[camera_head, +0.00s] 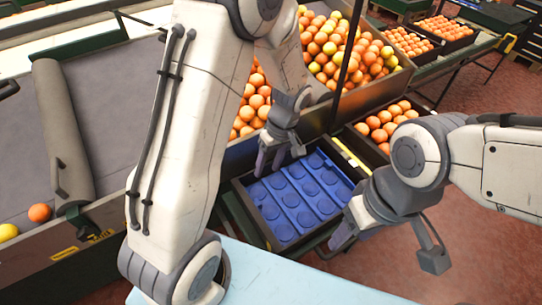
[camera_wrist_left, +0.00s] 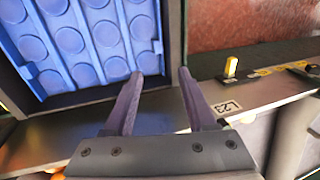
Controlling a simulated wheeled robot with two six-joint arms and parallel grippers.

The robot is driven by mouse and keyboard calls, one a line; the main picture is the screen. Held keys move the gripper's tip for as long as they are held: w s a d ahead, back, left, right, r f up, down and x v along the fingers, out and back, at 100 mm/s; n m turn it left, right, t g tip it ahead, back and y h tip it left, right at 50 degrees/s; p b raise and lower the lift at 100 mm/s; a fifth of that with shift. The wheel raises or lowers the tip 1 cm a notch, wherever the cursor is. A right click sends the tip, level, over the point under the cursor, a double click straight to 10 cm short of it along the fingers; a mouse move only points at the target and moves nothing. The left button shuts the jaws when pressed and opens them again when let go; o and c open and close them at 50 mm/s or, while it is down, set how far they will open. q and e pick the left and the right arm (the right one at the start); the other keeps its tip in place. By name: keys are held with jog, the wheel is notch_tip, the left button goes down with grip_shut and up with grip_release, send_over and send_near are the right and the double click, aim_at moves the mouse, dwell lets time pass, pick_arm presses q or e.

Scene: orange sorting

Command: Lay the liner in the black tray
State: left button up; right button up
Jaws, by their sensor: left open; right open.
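The blue liner (camera_head: 290,203), with rows of round cups, lies inside the black tray (camera_head: 246,215) in the head view. It fills most of the tray floor. The liner (camera_wrist_left: 80,42) and the tray's dark wall (camera_wrist_left: 172,35) also show in the left wrist view. My left gripper (camera_head: 277,160) is open at the tray's far left edge, and its fingers (camera_wrist_left: 158,95) are apart with nothing between them. My right gripper (camera_head: 385,248) is open at the tray's right side, apart from the liner, and partly hides the tray's near right corner.
A bin of oranges (camera_head: 335,50) stands behind the tray, and a black crate of oranges (camera_head: 384,124) stands to its right. A grey conveyor (camera_head: 110,110) with a roller is at the left. A pale blue surface (camera_head: 290,280) lies in front.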

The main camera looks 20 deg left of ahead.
pick_arm(q)
jog(key=s+d+r+m+t+h, duration=0.1)
jog(key=s+d+r+m, duration=0.65)
jog(key=d+r, duration=0.2)
jog(key=s+d+r+m+t+h, duration=0.1)
jog(key=s+r+m, duration=0.3)
jog(key=s+m, duration=0.6)
jog(key=shift+s+d+h, duration=0.45)
jog(key=shift+d+h, duration=0.05)
jog(key=shift+d, duration=0.4)
jog(key=shift+r+p, duration=0.6)
jog(key=shift+r, duration=0.05)
